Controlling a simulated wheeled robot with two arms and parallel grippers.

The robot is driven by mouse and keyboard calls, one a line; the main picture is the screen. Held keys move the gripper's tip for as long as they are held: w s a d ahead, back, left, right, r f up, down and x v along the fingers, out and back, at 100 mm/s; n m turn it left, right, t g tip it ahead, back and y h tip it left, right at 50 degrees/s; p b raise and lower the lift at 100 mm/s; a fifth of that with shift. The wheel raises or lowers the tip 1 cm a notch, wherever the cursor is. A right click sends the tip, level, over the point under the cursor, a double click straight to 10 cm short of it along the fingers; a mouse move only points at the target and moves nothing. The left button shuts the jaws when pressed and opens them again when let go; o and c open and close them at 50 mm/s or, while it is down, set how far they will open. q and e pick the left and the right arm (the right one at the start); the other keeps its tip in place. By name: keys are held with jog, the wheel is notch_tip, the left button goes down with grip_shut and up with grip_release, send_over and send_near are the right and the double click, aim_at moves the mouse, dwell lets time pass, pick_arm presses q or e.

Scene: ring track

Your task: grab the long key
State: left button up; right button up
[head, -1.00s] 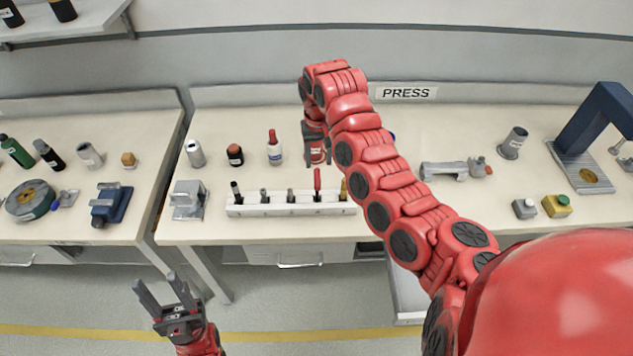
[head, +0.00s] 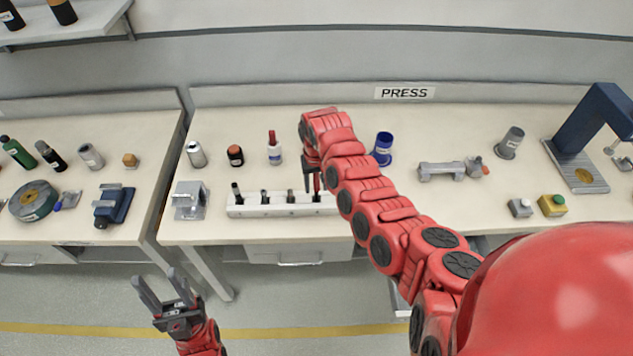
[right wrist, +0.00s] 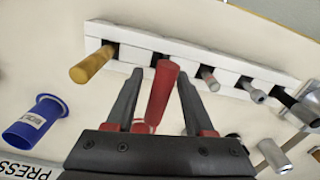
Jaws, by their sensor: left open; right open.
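A white rack (head: 240,210) on the middle bench holds a row of upright tools in slots; the right wrist view shows the rack (right wrist: 140,39) closer. A red-handled tool (right wrist: 162,88) stands in one slot; it looks like the long key, though its lower part is hidden. My right gripper (head: 313,188) is over the rack. In the right wrist view its open fingers (right wrist: 158,78) lie either side of the red handle, not closed on it. My left gripper (head: 154,275) is open and empty, low in front of the benches.
Beside the red handle stand a yellow-handled tool (right wrist: 92,64) and a grey pin (right wrist: 209,78). A blue cup (head: 383,150) stands behind. A grey holder (head: 188,201) is left of the rack. The press (head: 590,120) is far right.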

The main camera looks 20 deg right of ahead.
jog(key=shift+f, duration=1)
grip_shut()
